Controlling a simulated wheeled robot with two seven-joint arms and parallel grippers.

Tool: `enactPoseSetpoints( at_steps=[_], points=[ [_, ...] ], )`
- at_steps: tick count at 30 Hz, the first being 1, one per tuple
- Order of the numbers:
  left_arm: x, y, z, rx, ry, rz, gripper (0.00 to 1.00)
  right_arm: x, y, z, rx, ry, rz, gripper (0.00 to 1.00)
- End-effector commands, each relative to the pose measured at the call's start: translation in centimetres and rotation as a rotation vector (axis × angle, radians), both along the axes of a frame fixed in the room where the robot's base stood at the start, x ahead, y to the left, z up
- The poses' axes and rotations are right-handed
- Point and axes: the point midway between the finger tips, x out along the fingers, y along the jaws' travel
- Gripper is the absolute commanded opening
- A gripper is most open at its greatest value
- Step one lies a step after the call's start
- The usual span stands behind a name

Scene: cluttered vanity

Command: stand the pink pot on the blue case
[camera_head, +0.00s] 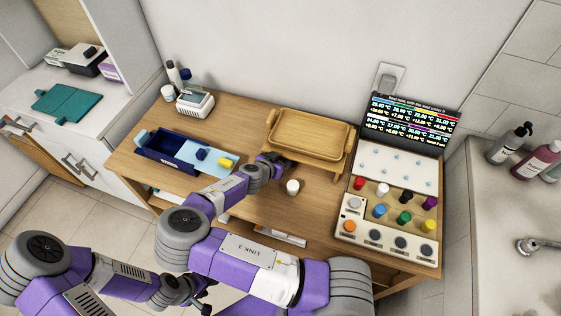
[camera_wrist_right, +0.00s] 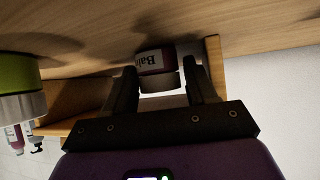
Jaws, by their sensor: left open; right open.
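In the right wrist view a pot with a dark pink label and white lid (camera_wrist_right: 157,63) stands on the wood, seen upside down. It is ahead of and between the spread fingers of my right gripper (camera_wrist_right: 162,88), which is open and not visibly gripping it. In the head view this right gripper (camera_head: 276,163) is low by the tray's front left; I cannot make out the pink pot there. The dark blue case (camera_head: 160,158) lies on the table's left, with a light blue part at its right. My left gripper (camera_head: 198,298) is open, low in front of the table.
A wooden tray (camera_head: 308,137) stands behind the right gripper. A white-topped pot (camera_head: 292,187) stands right of it. A green pot (camera_wrist_right: 15,75) is close in the wrist view. Dark blue (camera_head: 201,154) and yellow (camera_head: 227,162) items sit at the case. A knobbed panel (camera_head: 388,222) is right.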

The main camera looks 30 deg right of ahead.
Motion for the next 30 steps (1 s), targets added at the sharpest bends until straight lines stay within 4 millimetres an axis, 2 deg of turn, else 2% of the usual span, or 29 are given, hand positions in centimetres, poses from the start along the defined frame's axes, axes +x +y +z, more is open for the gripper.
enactPoseSetpoints(
  at_steps=[8,11,17,25,30],
  points=[
    [0.0,0.0,-0.1,0.000,0.000,0.000,0.43,0.2,-0.4,-0.3,0.000,0.001,0.001,0.56],
    [0.0,0.0,-0.1,0.000,0.000,0.000,0.43,0.2,-0.4,-0.3,0.000,0.001,0.001,0.44],
    [0.0,0.0,-0.1,0.000,0.000,0.000,0.43,0.2,-0.4,-0.3,0.000,0.001,0.001,0.14],
    [0.0,0.0,0.0,0.000,0.000,0.000,0.43,0.1,-0.3,-0.2,0.000,0.001,0.001,0.12],
    [0.0,0.0,0.2,0.000,0.000,0.000,0.43,-0.2,0.6,0.8,0.001,-0.001,0.002,0.12]
  ],
)
